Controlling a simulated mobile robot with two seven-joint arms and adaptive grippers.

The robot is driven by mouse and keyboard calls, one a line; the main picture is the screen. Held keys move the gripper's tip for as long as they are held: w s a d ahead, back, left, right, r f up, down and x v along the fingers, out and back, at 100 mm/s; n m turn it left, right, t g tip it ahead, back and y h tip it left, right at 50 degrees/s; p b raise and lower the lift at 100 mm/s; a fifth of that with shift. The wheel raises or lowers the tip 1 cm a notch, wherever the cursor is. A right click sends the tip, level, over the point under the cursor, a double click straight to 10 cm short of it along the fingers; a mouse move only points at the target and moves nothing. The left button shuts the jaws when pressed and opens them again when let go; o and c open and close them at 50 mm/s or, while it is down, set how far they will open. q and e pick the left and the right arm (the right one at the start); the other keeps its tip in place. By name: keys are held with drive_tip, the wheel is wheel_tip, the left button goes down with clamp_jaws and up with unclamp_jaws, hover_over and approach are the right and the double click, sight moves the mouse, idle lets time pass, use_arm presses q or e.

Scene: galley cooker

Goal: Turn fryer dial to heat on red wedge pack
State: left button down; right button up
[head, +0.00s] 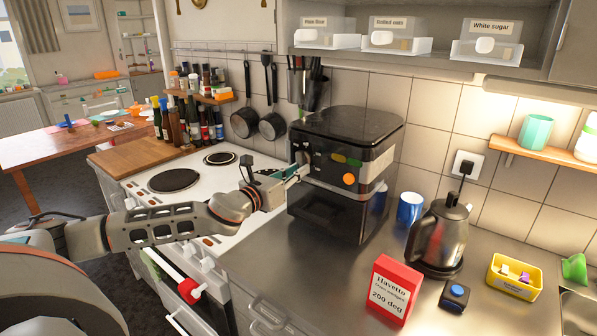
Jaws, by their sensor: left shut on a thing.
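The black fryer (345,130) stands on the steel counter against the tiled wall. Its front panel carries several coloured marks and a round orange one. My left gripper (298,173) reaches across from the stove side to the left end of this panel. It is shut on the fryer dial (301,157), which its fingers mostly hide; I cannot read the dial's setting. The red wedge pack (395,290) stands upright at the counter's front, its white label reading "Havetto" and "200 deg". My right gripper is not in view.
A dark kettle (437,238), a blue mug (410,208), a small dark box with a blue top (454,296) and a yellow tub (514,277) stand right of the fryer. The white stove (205,185) lies beneath my left arm.

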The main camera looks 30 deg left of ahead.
use_arm(q)
drive_tip(key=shift+a+r+m, duration=0.1)
drive_tip(key=shift+a+m, duration=0.05)
drive_tip(key=shift+m, duration=0.45)
drive_tip(key=c, duration=2)
unclamp_jaws()
drive_tip(key=s, duration=0.8)
drive_tip(key=s+a, duration=0.1)
drive_tip(key=s, duration=0.3)
